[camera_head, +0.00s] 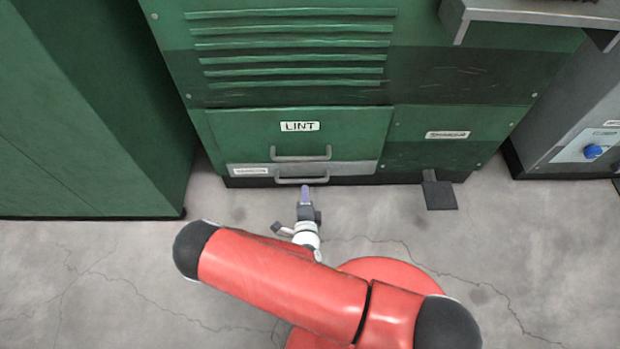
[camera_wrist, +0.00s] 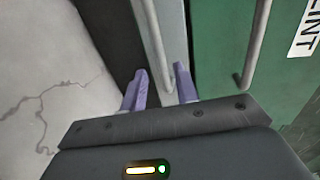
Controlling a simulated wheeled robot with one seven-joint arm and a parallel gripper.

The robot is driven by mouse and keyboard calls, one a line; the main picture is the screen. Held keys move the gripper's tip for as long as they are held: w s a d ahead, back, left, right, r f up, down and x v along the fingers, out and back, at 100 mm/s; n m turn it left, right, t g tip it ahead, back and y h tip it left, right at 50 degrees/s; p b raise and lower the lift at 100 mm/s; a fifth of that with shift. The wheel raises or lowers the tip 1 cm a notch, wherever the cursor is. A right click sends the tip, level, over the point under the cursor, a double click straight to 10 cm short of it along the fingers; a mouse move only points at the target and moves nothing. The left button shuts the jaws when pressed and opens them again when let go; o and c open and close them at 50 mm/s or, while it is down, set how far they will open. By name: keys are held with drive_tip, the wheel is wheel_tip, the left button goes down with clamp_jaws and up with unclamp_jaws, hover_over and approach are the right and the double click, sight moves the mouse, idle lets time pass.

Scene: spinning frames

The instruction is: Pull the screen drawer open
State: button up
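The screen drawer (camera_head: 353,168) is a low grey front at the bottom of the green machine, with a small white label at its left. It looks shut. Its grey bar handle (camera_head: 302,180) also shows in the wrist view (camera_wrist: 154,42). My gripper (camera_head: 305,189) is at the handle, low over the floor. In the wrist view its two purple fingers (camera_wrist: 161,82) are apart, one on each side of the handle's near end. I cannot tell whether either finger touches the bar.
Above the drawer is a green LINT door (camera_head: 236,136) with its own bar handle (camera_head: 300,157). A dark pedal (camera_head: 440,194) sticks out at the right. A green cabinet (camera_head: 80,110) stands at the left. The concrete floor (camera_head: 110,270) in front is clear.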

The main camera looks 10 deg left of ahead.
sight(305, 180)
drive_tip(key=x, duration=0.7)
drive_tip(key=shift+b, duration=0.3)
clamp_jaws()
